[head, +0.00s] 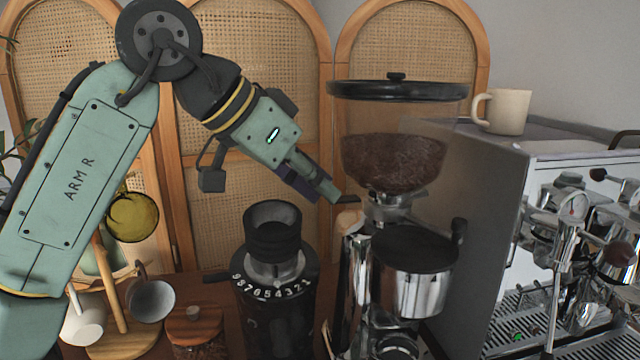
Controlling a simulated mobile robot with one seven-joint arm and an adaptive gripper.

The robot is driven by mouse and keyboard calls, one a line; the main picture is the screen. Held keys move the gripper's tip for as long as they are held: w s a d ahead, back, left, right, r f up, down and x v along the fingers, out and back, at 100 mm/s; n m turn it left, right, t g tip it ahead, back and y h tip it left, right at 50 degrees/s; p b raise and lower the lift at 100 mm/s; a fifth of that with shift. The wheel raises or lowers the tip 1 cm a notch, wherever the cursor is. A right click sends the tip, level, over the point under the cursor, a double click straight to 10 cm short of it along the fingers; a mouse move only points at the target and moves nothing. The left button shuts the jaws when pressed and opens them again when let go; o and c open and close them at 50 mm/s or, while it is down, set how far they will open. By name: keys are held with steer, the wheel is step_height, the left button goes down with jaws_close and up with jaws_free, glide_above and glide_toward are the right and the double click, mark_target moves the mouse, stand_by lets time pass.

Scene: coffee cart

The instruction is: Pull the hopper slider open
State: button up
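The grinder's hopper (394,160) is a clear bowl of dark coffee beans under a raised-looking black lid (397,90). Below it is a metal neck (390,207). A pale wooden knob (349,221), seemingly the slider's handle, shows at the left of this neck. My gripper (340,198) reaches in from the upper left, its tip just above the knob. I cannot tell whether it touches the knob. The fingers are seen nearly edge-on, so their opening is unclear. The slider plate itself cannot be made out.
A black grinder with a numbered dial (275,290) stands below my gripper. An espresso machine (590,160) with a cream cup (502,111) on top is at right. A mug tree (112,290) with several mugs stands at lower left. Rattan panels (250,60) close the back.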

steer(key=shift+o, duration=1.1)
steer(key=shift+d+f, duration=0.15)
steer(key=v, duration=1.2)
